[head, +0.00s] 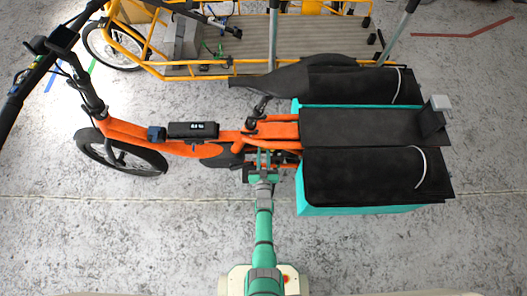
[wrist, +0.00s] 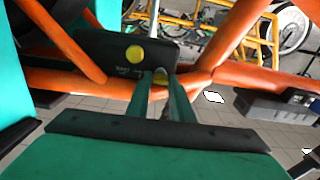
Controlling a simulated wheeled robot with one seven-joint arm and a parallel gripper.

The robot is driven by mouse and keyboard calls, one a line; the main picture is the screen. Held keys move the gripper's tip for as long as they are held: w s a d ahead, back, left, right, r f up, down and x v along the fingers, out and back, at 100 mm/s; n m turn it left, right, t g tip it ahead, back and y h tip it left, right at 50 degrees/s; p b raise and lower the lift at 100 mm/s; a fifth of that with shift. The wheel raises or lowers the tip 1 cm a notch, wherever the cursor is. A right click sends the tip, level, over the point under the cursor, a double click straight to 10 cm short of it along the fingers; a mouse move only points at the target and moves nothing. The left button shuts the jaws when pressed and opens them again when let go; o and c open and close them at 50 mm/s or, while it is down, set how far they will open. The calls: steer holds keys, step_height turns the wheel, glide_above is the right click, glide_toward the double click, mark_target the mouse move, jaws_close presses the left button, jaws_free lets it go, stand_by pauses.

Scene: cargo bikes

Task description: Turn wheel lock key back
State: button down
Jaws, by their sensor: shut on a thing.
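My gripper (wrist: 161,82) reaches up to a black lock box on the orange cargo bike frame in the wrist view. The lock box (wrist: 105,48) carries a round yellow button and small white lettering too blurred to read. The fingers hide much of the key, and its turn angle cannot be told. In the head view my gripper (head: 263,160) is at the orange bike's frame, just left of the teal side box; key and lock are hidden there.
Orange frame tubes (wrist: 60,80) run close around the fingers. In the head view the orange bike (head: 180,146) has black bags over a teal box (head: 310,209) at right. A yellow cargo bike (head: 230,45) stands behind. The grey floor in front is clear.

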steer(key=n, duration=1.7)
steer(key=shift+w+a+f, duration=0.1)
steer(key=shift+a+f, duration=0.05)
steer(key=shift+n, duration=0.4)
steer(key=c, duration=1.6)
jaws_free()
steer(key=shift+o, duration=0.2)
